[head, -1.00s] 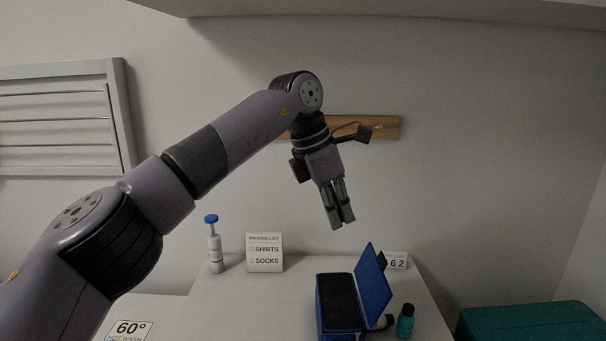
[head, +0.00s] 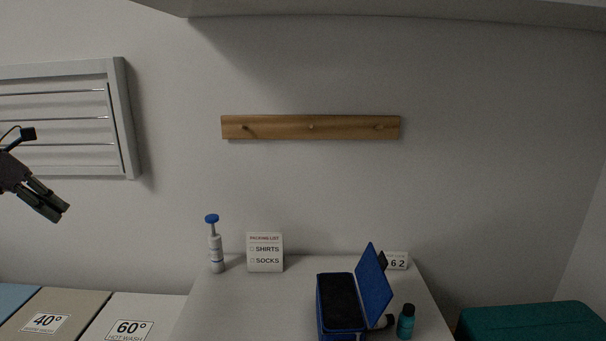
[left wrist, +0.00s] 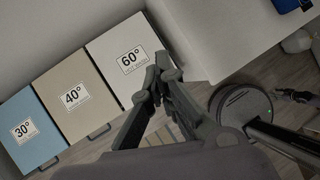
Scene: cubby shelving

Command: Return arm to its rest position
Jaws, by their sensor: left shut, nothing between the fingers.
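My left gripper (head: 50,206) is at the far left edge of the head view, in front of the wall and below the slatted rack. Its fingers point down and to the right. It is shut and empty, clear of any surface. In the left wrist view its fingers (left wrist: 160,82) come together in front of the labelled bins. Most of the left arm is outside the head view.
A white table (head: 260,310) holds an open blue case (head: 374,288), a teal bottle (head: 406,322), a pump bottle (head: 215,250) and a packing list sign (head: 265,252). Bins marked 40° (head: 75,302) and 60° (head: 150,306) stand left. A peg rail (head: 290,127) hangs above.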

